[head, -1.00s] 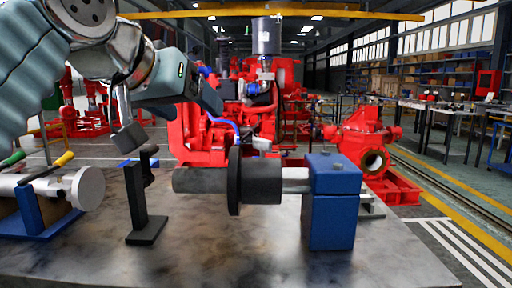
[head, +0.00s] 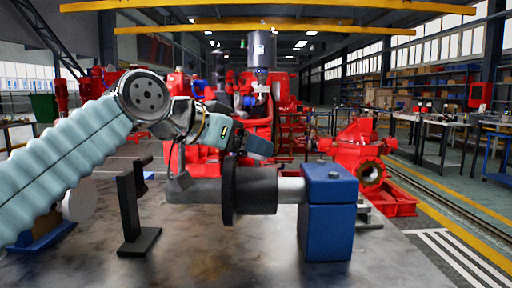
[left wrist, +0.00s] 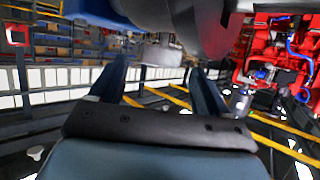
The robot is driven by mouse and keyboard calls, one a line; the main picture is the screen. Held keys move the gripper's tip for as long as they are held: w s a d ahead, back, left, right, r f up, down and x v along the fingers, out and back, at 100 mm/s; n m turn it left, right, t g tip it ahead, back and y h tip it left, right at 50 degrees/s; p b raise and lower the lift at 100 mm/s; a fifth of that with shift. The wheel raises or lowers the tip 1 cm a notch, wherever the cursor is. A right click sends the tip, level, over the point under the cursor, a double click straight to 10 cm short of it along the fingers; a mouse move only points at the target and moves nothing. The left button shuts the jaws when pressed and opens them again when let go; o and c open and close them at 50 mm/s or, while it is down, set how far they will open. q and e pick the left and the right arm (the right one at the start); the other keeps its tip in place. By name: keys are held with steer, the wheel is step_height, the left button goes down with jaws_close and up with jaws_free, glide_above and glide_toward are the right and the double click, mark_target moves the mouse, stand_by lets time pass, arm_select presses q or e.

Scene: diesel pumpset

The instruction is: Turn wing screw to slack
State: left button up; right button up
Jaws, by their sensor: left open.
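A blue clamp block (head: 327,215) stands on the table and holds the right end of the shaft. A small grey knob (head: 333,174) sits on top of it; its wings are too small to make out. My left gripper (head: 265,147) is to the left of the block and above the black coupling, with its jaws toward the right. In the left wrist view, my open left gripper (left wrist: 160,68) has nothing between its fingers; a pale grey round part (left wrist: 160,52) shows beyond the gap. My right gripper is not in view.
A black hub and disc (head: 255,192) on the shaft lie below my left gripper. A black post (head: 130,205) stands on the table to the left. The table front (head: 250,260) is clear. Red pumps (head: 365,155) stand behind.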

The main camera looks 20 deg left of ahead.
mark_target(257, 157)
arm_select(q)
steer(key=shift+x, duration=1.8)
steer(key=shift+c, duration=0.2)
